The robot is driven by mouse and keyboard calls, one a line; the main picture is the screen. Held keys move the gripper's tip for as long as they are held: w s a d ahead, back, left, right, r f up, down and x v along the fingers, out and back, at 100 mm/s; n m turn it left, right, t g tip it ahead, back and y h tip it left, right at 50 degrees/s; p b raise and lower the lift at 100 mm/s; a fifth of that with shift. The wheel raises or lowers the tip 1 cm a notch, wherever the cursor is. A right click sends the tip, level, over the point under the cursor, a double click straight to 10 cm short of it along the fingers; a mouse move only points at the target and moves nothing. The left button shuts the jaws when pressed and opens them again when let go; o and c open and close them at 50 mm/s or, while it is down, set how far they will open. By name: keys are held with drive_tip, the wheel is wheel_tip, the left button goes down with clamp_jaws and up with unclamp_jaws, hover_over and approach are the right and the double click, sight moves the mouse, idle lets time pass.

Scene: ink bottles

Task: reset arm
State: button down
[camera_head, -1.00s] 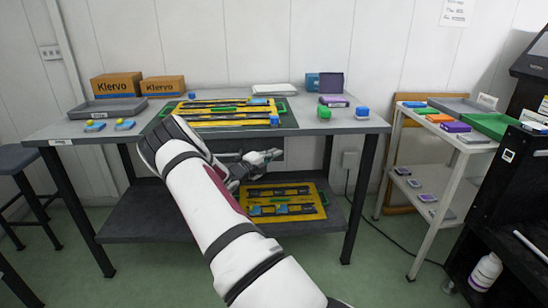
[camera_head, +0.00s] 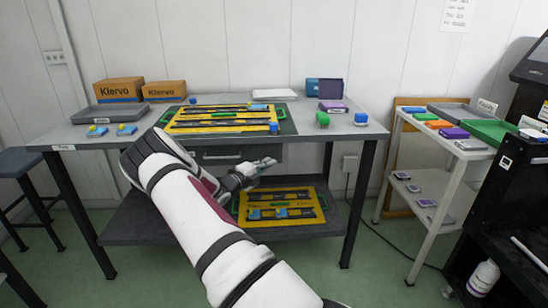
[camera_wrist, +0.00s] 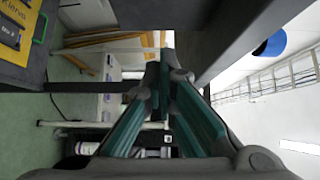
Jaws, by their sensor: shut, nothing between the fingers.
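My gripper (camera_head: 266,163) is in front of the table's front edge, below the tabletop and above the lower shelf. Its fingers point to the right in the head view. In the wrist view my gripper (camera_wrist: 155,80) has its teal-sided fingers meeting at the tips, with nothing between them. My white arm reaches up from the bottom of the head view and hides part of the table and shelf.
The table (camera_head: 345,130) holds a yellow tray (camera_head: 185,126), a grey tray (camera_head: 108,117), cartons (camera_head: 118,90) and small blue and green bottles. A second yellow tray (camera_head: 310,215) lies on the lower shelf. A white cart (camera_head: 455,150) stands right. Floor between them is free.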

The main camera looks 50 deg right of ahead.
drive_tip(key=a+p, duration=0.1)
drive_tip(key=a, duration=0.6)
drive_tip(key=shift+w+a, duration=0.15)
